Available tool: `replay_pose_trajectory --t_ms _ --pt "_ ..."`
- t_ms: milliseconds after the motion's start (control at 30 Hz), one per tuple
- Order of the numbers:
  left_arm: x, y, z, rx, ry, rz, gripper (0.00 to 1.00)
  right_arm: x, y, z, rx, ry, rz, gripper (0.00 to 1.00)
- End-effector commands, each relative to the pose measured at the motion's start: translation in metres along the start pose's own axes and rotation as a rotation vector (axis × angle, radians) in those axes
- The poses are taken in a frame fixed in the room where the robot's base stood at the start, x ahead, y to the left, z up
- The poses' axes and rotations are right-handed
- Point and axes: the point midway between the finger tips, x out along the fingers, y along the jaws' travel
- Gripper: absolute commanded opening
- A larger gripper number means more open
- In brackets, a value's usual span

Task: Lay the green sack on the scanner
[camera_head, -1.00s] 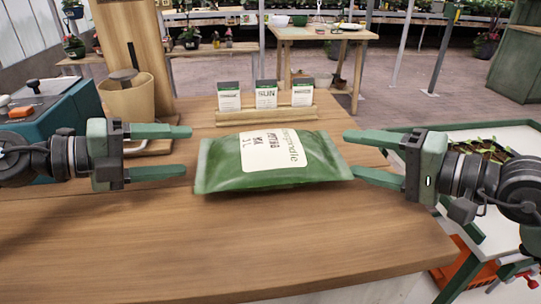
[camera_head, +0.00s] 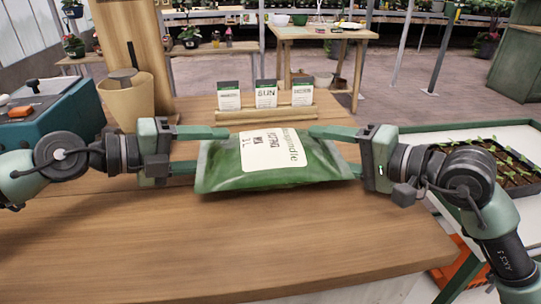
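The green sack (camera_head: 270,178), with a white label on its upper face, lies on the wooden counter (camera_head: 240,245). My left gripper (camera_head: 210,150) is at the sack's left end, and my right gripper (camera_head: 332,150) is at its right end. Each is open, with one finger along the far side and the other at the near end, its tip partly hidden by the sack. I cannot tell whether the fingers touch it. A teal device (camera_head: 60,115) stands at the counter's left; I cannot tell whether it is the scanner.
A wooden rack (camera_head: 264,115) with seed packets stands behind the sack. A tan pot (camera_head: 126,100) stands at the back left. A seedling tray (camera_head: 510,165) is on a white-topped table to the right. The front of the counter is clear.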

Motion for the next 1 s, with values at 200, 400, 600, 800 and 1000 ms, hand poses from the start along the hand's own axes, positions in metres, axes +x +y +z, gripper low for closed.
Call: replay_pose_trajectory --t_ms 200,400,600,800,1000 --pt "0.0 0.0 0.0 0.0 0.0 0.0 0.0 0.0 0.0 0.0 0.0 0.0 -0.001 0.0" --pt "-0.001 -0.003 0.001 0.002 -0.002 -0.004 0.0 -0.001 -0.003 -0.001 -0.001 0.002 -0.006 0.0" --pt "-0.003 -0.012 0.002 0.001 -0.003 -0.004 0.0 -0.003 -0.012 -0.003 -0.001 0.002 -0.006 0.0" --pt "-0.008 -0.03 0.004 0.001 -0.003 -0.005 0.0 -0.007 -0.03 -0.006 0.0 0.002 -0.007 0.0" --pt "-0.013 -0.046 0.007 0.001 -0.003 -0.005 0.0 -0.011 -0.047 -0.009 0.0 0.002 -0.007 0.0"
